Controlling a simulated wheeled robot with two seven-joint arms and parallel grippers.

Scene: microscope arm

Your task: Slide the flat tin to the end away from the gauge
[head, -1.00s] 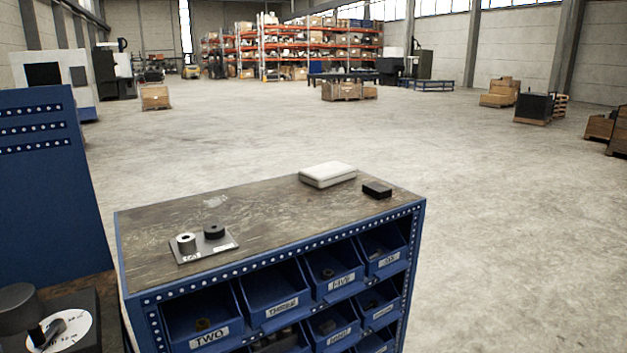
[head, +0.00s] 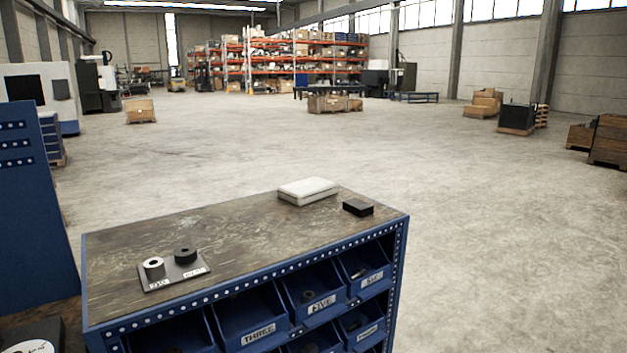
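A flat white tin-like box (head: 308,191), which looks like the flat tin, lies near the far right part of the wooden top of a blue cabinet (head: 220,240). A small black block (head: 357,208) sits just to its right, apart from it. A round white dial face (head: 32,347), possibly the gauge, is cut off at the lower left corner, to the left of the cabinet. Neither of my grippers is in view, and nothing touches the white box.
A small plate (head: 172,274) with a pale ring (head: 154,267) and a black ring (head: 185,254) lies at the cabinet top's left. Labelled blue bins (head: 250,318) fill the front. A blue panel (head: 33,220) stands at left. The top's middle is bare; open floor lies beyond.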

